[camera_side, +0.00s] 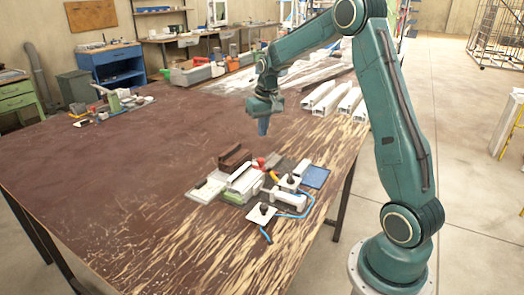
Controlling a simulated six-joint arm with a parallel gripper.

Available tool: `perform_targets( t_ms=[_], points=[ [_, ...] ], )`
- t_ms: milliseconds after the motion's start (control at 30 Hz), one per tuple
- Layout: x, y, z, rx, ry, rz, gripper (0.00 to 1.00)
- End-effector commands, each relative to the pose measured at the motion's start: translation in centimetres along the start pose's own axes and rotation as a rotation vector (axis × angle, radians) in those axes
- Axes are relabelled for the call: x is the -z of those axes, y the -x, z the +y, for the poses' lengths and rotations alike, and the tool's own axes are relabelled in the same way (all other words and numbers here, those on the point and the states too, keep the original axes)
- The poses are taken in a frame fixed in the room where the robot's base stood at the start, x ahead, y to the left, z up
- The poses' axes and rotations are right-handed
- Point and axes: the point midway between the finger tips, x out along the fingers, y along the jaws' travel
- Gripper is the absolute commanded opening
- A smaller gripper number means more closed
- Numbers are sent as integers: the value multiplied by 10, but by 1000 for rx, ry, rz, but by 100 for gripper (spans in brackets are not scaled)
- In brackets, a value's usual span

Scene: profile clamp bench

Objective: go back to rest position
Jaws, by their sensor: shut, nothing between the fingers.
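My gripper (263,127) hangs from the teal arm above the wooden table (110,185), pointing down. Its fingers look shut, with nothing seen in them. It is in the air behind the clamp fixture (241,178) and apart from it. The fixture sits near the table's right edge, with pale and dark blocks, a red part and a blue cable (294,215).
White profiles (335,97) lie at the table's back right. Grey boxes (197,72) with items stand along the back edge. Small tools and bottles (112,105) are at the back left. The table's left and middle are clear.

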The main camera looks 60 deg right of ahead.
Motion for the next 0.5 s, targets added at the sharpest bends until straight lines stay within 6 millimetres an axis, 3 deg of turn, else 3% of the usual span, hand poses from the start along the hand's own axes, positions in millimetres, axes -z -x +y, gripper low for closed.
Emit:
perform_targets(
  t_ms=[200, 500],
  points=[
    [-30, 48, -32, 10, 63, 47, 0],
    [-83, 102, -65, 30, 148, 109, 0]
  ],
)
